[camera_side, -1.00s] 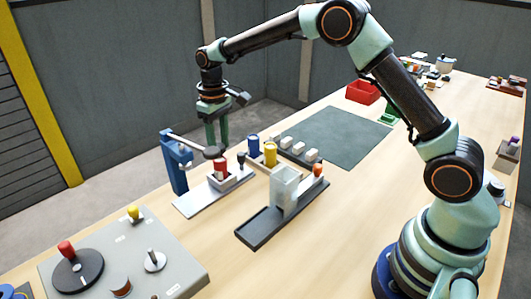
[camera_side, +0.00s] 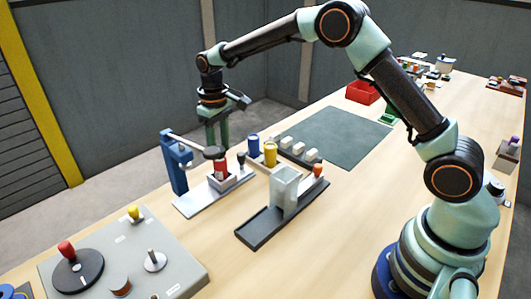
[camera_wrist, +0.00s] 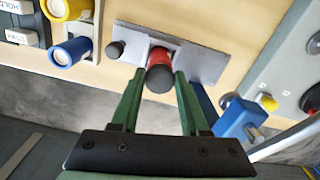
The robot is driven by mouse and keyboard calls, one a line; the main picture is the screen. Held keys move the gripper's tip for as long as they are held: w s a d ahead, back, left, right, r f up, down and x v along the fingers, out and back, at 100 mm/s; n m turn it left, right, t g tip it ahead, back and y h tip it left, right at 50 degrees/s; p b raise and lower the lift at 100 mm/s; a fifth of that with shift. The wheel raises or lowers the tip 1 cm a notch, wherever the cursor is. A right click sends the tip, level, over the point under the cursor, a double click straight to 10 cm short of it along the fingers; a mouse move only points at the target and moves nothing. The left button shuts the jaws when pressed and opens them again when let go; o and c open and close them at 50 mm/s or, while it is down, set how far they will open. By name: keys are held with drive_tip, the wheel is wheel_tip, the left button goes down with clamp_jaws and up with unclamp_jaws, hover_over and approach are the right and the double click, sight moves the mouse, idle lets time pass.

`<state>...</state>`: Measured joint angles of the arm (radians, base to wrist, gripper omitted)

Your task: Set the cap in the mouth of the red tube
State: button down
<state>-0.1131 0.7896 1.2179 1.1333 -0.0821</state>
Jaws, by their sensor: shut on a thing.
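The red tube (camera_side: 221,168) stands upright in a pale block on a light plate. It also shows in the wrist view (camera_wrist: 160,55), between and beyond my fingertips. My gripper (camera_side: 217,146) points straight down over the tube, its green fingers shut on the dark cap. In the wrist view my gripper (camera_wrist: 159,78) has the dark round cap (camera_wrist: 159,80) between its fingertips, in line with the red tube. The cap hides part of the tube and its mouth. I cannot tell whether the cap touches the rim.
A dark knob (camera_side: 241,158) is close right. A blue cup (camera_side: 253,146) and yellow cup (camera_side: 270,154) stand further right.

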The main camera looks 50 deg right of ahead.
drive_tip(key=shift+f, duration=0.4)
drive_tip(key=shift+c, duration=1.6)
unclamp_jaws()
wheel_tip(320, 180, up, 12)
drive_tip(key=shift+r, duration=0.15)
